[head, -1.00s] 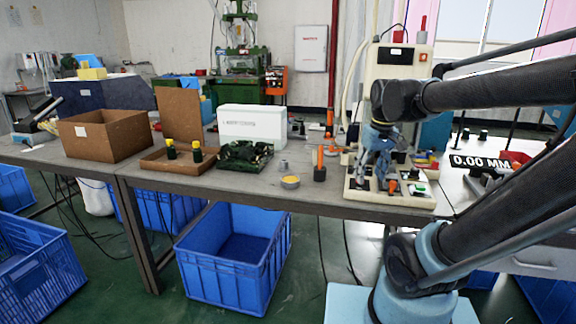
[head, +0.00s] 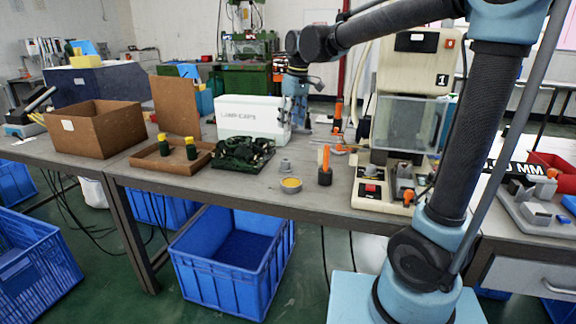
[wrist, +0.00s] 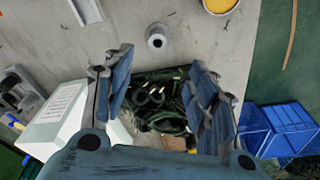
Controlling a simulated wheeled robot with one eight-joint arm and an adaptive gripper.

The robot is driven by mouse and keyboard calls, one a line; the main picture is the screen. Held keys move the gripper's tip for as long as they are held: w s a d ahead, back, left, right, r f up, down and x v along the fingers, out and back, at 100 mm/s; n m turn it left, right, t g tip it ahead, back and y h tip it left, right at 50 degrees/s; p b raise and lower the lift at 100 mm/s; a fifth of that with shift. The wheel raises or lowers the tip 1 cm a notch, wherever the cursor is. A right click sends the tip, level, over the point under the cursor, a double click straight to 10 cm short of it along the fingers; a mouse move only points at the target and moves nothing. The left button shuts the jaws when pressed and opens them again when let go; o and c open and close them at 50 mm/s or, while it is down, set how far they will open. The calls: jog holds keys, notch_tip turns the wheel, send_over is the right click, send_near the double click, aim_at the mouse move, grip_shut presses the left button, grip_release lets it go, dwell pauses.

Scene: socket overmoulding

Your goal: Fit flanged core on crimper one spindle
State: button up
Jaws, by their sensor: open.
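A small grey flanged piece (head: 286,165), which looks like the flanged core, stands on the table behind the yellow-filled dish. In the wrist view the grey flanged piece (wrist: 156,38) shows a dark central hole, ahead of and between the fingertips, apart from them. My gripper (head: 297,118) is raised beside the right end of the white box. In the wrist view my gripper (wrist: 155,72) is open and empty over the table. Crimper one (head: 410,100), a cream machine marked 1 with a clear guard, stands at right. Its spindle cannot be made out clearly, partly behind my arm.
A yellow-filled dish (head: 291,185) and an orange-handled tool in a dark holder (head: 325,170) stand near the flanged piece. A dark green cable heap (head: 243,153), white box (head: 252,117) and brown tray (head: 150,164) lie left. Bare table lies around the dish.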

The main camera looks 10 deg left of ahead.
send_over(286, 160)
jog(key=s+d, duration=0.2)
jog(key=f, duration=1.1)
jog(key=shift+w+a+f, duration=0.1)
jog(key=shift+a+f, duration=0.15)
jog(key=shift+f, duration=0.15)
jog(key=f, duration=0.1)
jog(key=a+f, duration=0.1)
jog(key=f, duration=0.2)
jog(key=shift+w+a, duration=0.15)
jog(key=shift+w, duration=0.25)
jog(key=shift+f, duration=0.5)
jog(key=shift+c, duration=0.6)
jog(key=c, duration=0.9)
